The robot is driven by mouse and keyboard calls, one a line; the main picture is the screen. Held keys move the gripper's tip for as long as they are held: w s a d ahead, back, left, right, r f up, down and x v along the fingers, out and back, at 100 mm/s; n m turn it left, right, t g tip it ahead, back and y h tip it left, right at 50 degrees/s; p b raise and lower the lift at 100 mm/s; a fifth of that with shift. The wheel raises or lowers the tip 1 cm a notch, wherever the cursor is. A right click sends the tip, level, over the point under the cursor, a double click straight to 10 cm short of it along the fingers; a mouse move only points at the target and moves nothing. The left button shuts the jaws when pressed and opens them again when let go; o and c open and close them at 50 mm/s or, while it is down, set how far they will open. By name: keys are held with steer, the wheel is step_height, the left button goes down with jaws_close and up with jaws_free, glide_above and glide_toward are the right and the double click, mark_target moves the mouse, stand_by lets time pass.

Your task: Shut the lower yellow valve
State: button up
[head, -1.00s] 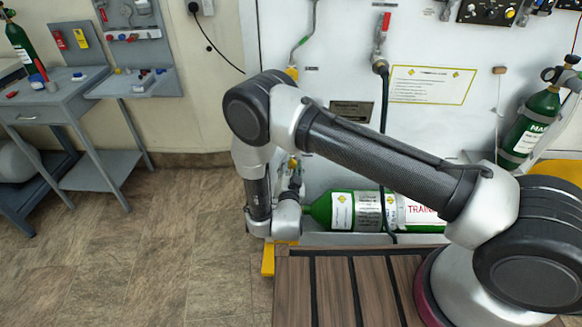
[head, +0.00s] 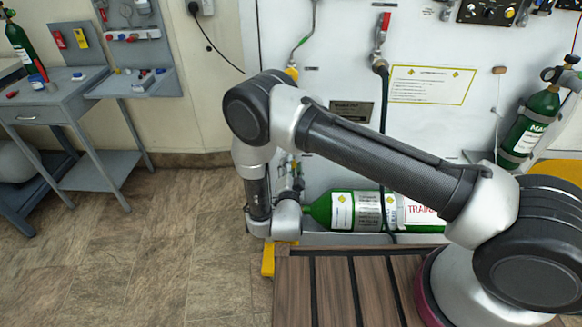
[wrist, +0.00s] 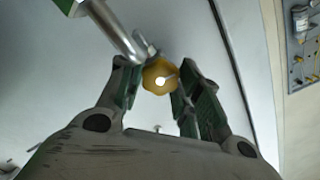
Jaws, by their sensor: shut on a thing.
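The yellow valve knob (wrist: 160,75), scalloped with a bright round centre, shows in the wrist view between the two fingers of my gripper (wrist: 157,90). The fingers are closed in on it, one on each side. A metal pipe (wrist: 118,32) runs down to the knob from the upper left. In the head view my arm hides most of the lower valve and the fingers, low against the white panel. Another yellow valve (head: 292,72) shows higher on the panel, just above my arm.
A green cylinder (head: 320,209) lies along the panel's base, right of my wrist. A dark hose (head: 384,110) hangs from a red-handled valve (head: 384,24). A slatted wooden platform (head: 315,290) is in front. The tiled floor (head: 150,260) at left is clear, up to a grey workbench (head: 55,105).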

steer(key=o, duration=1)
steer(key=shift+o, duration=0.2)
steer(key=shift+s, duration=0.15)
steer(key=s, duration=0.7)
steer(key=shift+s, duration=0.15)
steer(key=shift+a, duration=0.1)
